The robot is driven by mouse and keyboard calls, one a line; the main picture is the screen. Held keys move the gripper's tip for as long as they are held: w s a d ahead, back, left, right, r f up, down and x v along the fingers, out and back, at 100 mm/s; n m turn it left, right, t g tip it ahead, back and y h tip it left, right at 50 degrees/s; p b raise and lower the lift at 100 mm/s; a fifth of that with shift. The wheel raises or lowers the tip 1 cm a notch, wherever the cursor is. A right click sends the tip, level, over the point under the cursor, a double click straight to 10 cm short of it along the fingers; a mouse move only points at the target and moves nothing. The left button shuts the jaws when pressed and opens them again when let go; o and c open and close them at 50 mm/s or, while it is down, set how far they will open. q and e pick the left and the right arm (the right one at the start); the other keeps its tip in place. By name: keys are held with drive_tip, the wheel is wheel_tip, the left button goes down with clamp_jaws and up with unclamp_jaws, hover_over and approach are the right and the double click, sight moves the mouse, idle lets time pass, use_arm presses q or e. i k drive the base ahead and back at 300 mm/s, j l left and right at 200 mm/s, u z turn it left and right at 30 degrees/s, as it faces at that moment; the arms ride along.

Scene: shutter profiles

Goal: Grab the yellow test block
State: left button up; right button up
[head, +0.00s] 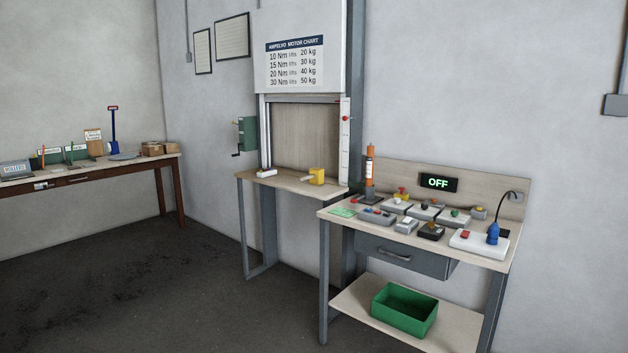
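In the head view a small yellow block (317,176) stands on the narrow wooden table (286,184) in front of the shutter frame. A pale round part sticks out from its left side. The block looks upright and stands near the right end of that table. Nothing is holding it. Neither of my grippers shows in this view.
A workbench (340,211) with several switch boxes, an orange tube (369,170) and an OFF display (438,183) stands at right. A green bin (404,308) sits on its lower shelf. Another table (100,171) is at far left. The dark floor (150,290) between is clear.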

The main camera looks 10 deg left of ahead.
sight(316, 177)
drive_tip(key=i+j+u, duration=0.2)
drive_tip(key=i, duration=0.2)
drive_tip(key=i+u, duration=0.2)
drive_tip(key=i, duration=0.15)
drive_tip(key=i+j+u, duration=0.25)
drive_tip(key=i, duration=0.4)
drive_tip(key=i+u, duration=0.2)
drive_tip(key=i, duration=0.45)
drive_tip(key=i+l+u, duration=0.25)
drive_tip(key=i, duration=0.4)
drive_tip(key=i+l+u, duration=0.1)
drive_tip(key=i+u, duration=0.15)
drive_tip(key=i, duration=0.45)
drive_tip(key=i+j+z, duration=0.15)
drive_tip(key=i, duration=0.4)
drive_tip(key=i+j+z, duration=0.15)
drive_tip(key=i, duration=0.45)
